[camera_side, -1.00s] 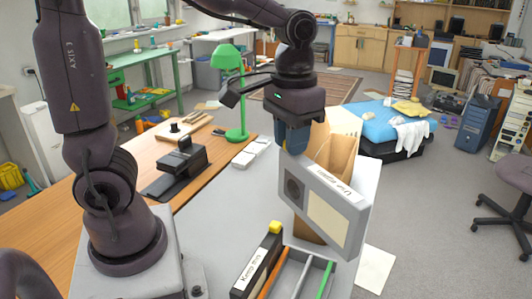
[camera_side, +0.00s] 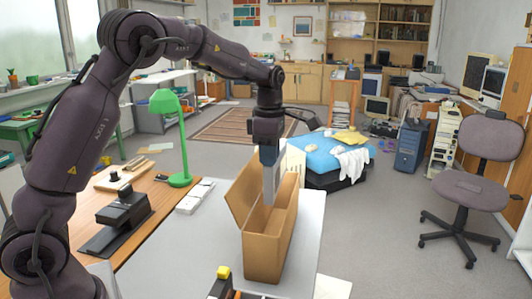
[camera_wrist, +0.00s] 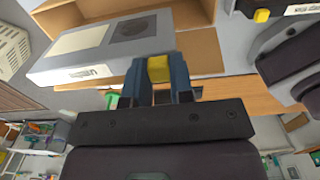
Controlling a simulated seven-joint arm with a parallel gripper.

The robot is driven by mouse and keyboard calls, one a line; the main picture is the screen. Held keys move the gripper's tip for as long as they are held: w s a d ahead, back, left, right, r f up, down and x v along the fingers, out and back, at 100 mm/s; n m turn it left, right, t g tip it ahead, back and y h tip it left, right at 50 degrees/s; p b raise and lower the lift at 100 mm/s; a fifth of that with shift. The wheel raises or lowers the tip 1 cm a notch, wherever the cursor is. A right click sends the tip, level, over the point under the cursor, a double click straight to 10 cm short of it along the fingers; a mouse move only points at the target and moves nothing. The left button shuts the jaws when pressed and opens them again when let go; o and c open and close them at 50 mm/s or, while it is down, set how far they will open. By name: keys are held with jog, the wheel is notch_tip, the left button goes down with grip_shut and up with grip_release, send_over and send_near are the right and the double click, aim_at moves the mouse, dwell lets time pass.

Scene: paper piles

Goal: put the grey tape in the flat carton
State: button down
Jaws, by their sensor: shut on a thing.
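The grey tape (camera_side: 271,186) hangs from my gripper (camera_side: 268,156), seen nearly edge-on in the side view. In the wrist view the tape (camera_wrist: 95,47) shows a pale label and a dark round window. My gripper (camera_wrist: 159,85) is shut on its yellow tab (camera_wrist: 159,69). The brown cardboard carton (camera_side: 264,260) stands open on the grey table with a flap raised at the left. The tape is over the carton's mouth; I cannot tell whether its lower end is inside. Carton board (camera_wrist: 200,50) also shows beyond the tape in the wrist view.
A dark case with a yellow tab (camera_side: 223,272) is at the table's front edge. A green lamp (camera_side: 178,181), a black device (camera_side: 122,211) and a white strip (camera_side: 195,196) stand left of the carton. The grey table is clear to its right.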

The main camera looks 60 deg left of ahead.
aim_at(270, 171)
notch_tip(270, 171, down, 9)
jog(key=shift+s+d+f, duration=0.1)
jog(key=shift+f, duration=0.2)
notch_tip(270, 171, down, 7)
dwell(0.9)
jog(key=shift+f, duration=0.35)
dwell(0.5)
jog(key=c, duration=0.9)
grip_release()
notch_tip(270, 171, up, 13)
jog(key=shift+f, duration=0.1)
